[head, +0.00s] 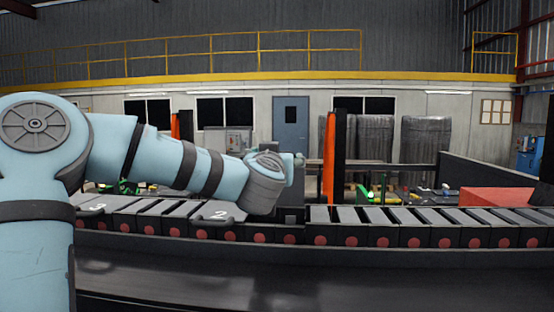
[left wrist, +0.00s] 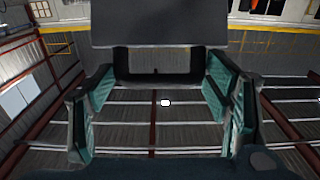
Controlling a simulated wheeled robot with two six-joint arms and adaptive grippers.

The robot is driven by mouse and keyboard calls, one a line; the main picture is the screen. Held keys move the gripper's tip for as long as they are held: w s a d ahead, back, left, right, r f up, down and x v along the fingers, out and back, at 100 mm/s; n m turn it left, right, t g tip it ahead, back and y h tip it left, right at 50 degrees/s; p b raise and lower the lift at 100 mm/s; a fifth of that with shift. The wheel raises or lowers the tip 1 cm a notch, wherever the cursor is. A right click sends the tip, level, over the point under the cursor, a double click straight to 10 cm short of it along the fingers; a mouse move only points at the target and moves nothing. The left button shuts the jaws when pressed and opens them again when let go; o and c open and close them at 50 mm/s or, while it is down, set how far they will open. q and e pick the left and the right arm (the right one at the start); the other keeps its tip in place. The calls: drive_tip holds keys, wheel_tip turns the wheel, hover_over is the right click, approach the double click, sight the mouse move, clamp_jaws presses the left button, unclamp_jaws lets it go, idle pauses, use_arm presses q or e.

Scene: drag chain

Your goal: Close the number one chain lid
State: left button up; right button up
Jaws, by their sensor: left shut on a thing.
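The drag chain (head: 400,240) runs across the head view, with grey lids on top. One lid shows a 2 (head: 222,216) and one further left shows a 3 (head: 97,208). No number 1 is visible. I cannot read a number on this piece. My right gripper is not in view.
A black upright post (head: 340,155) with an orange strip stands behind the chain. A red sloped block (head: 497,197) is at the right. Wrapped stacks (head: 426,140) and a blue door (head: 290,121) are farther back. The dark surface (head: 300,280) before the chain is clear.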

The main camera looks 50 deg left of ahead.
use_arm(q)
drive_tip(key=shift+s+d+f+b, duration=0.1)
drive_tip(key=shift+s+f+b, duration=0.1)
drive_tip(key=shift+b, duration=0.2)
idle(1.3)
drive_tip(key=o, duration=1.3)
drive_tip(key=shift+o, duration=0.5)
drive_tip(key=shift+a, duration=0.2)
drive_tip(key=shift+d+f, duration=0.1)
